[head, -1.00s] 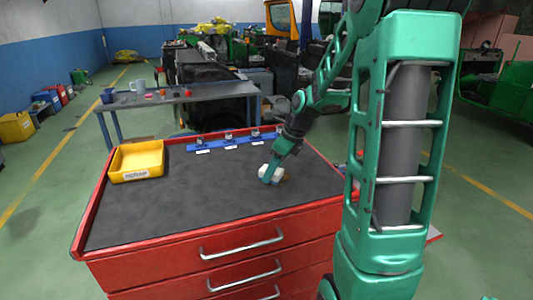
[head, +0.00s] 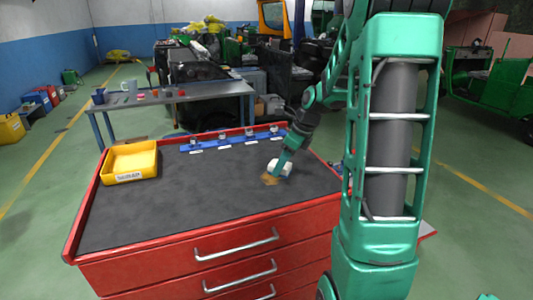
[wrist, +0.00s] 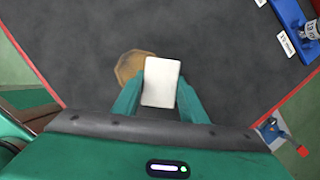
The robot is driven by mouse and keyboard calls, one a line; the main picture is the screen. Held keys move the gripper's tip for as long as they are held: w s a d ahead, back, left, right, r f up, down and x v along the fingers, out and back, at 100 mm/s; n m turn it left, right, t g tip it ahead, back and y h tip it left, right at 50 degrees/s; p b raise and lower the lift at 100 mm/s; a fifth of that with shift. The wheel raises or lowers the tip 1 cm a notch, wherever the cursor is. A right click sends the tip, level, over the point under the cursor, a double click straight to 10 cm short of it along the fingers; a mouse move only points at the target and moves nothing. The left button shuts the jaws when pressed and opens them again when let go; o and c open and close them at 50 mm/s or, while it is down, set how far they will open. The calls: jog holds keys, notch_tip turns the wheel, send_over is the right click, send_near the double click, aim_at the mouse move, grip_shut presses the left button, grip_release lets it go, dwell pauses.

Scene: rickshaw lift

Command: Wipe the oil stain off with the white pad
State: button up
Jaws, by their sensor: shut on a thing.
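The white pad (wrist: 161,82) is held between the two fingers of my gripper (wrist: 160,100) in the wrist view. In the head view the pad (head: 281,167) is at the tip of my gripper (head: 283,165), low over the dark top of the red cabinet. The brown oil stain (wrist: 128,66) shows at the pad's left in the wrist view, partly covered by the pad or a finger. In the head view the stain (head: 269,180) lies just in front of the pad. Whether the pad touches the surface I cannot tell.
A yellow bin (head: 130,161) stands at the cabinet top's back left. A blue rack (head: 235,141) with several small fittings and white labels runs along the back edge. The cabinet top's (head: 190,205) left and middle are clear. A grey table (head: 170,97) stands behind.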

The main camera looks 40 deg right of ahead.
jog(key=shift+s+d, duration=0.1)
jog(key=shift+d, duration=0.3)
jog(key=shift+d+r, duration=0.1)
jog(key=shift+r, duration=3.8)
jog(key=shift+s, duration=0.1)
